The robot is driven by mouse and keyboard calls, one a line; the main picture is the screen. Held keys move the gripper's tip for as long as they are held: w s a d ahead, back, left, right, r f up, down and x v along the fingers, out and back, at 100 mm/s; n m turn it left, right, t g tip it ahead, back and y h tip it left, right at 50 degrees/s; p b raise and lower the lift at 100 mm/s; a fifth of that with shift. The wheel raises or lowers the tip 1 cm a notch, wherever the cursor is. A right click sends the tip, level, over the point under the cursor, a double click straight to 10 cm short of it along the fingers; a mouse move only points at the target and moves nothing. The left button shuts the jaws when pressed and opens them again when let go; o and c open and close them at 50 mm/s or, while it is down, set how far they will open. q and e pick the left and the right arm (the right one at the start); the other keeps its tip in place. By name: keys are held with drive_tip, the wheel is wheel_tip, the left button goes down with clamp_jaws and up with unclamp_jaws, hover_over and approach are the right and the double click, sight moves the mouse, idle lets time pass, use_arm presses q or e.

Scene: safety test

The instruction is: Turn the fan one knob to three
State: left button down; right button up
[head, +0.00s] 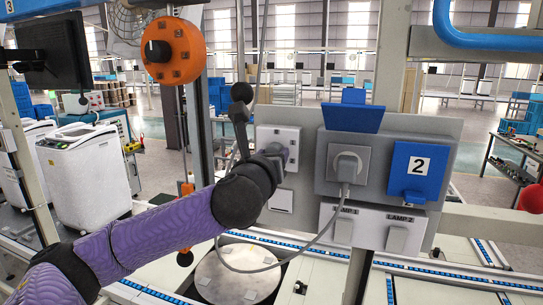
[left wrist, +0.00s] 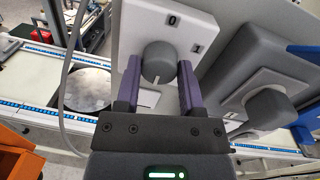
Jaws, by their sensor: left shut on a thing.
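A grey round knob (left wrist: 158,60) sits on a white plate (left wrist: 130,30) marked 0 and 1. A white line on the knob points toward the bottom of the left wrist view. My left gripper (left wrist: 158,70) has its purple fingers on both sides of the knob and is shut on it. In the head view the left gripper (head: 277,154) is at the white plate (head: 265,134) on the grey panel, and the arm hides most of the knob. A caged fan (head: 128,20) shows at the upper left. My right gripper is not in view.
Right of the plate are a grey socket with a plug (head: 348,166), a raised blue cover (head: 352,116), a blue cover marked 2 (head: 417,170) and lamp switches (head: 397,238). A cable (head: 322,232) hangs below. An orange box (head: 185,38) with a black knob hangs left.

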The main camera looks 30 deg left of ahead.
use_arm(q)
drive_tip(key=shift+f, duration=0.2)
drive_tip(key=shift+c, duration=1)
unclamp_jaws()
drive_tip(key=shift+r, duration=0.1)
drive_tip(key=b+v, duration=0.3)
drive_tip(key=v, duration=0.7)
drive_tip(key=shift+w, duration=0.1)
